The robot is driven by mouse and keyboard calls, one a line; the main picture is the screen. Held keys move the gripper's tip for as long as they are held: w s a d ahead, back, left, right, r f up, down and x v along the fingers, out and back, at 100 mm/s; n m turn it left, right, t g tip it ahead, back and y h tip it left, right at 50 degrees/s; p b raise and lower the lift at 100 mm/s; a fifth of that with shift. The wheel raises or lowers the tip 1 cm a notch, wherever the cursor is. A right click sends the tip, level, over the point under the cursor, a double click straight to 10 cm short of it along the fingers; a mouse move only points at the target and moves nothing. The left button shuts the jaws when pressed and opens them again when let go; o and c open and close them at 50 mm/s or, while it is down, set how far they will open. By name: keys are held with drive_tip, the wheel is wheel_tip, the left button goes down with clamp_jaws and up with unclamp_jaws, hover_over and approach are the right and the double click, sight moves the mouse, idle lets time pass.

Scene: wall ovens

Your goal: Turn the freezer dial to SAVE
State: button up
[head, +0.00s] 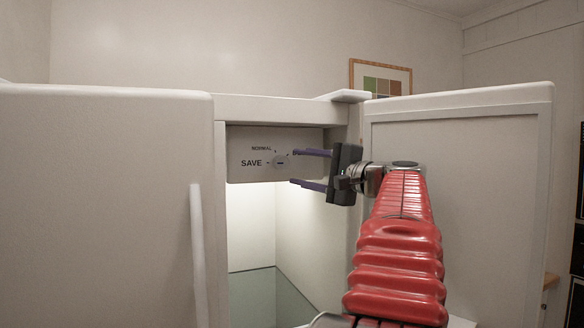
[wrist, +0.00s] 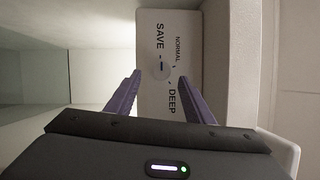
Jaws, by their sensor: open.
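The freezer dial (head: 281,162) is a small round pale knob on a light panel (head: 240,145) at the top of the open compartment. It also shows in the wrist view (wrist: 163,72). The panel is marked SAVE, NORMAL and DEEP; DEEP reads clearly only in the wrist view. In the head view a short dark mark on the dial lies level, in line with the SAVE tick. My gripper (head: 293,167) is open and empty, its purple fingers spread on either side of the dial's line, tips just right of it. I cannot tell whether they touch the panel.
A white door (head: 105,200) with a vertical handle (head: 197,255) stands at the left. Another white door panel (head: 465,200) stands at the right, behind my arm. The lit compartment with a glass shelf (head: 255,298) is below the panel.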

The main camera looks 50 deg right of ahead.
drive_tip(key=s+a, duration=0.1)
drive_tip(key=s, duration=0.7)
drive_tip(key=shift+a+f, duration=0.15)
drive_tip(key=shift+f, duration=0.2)
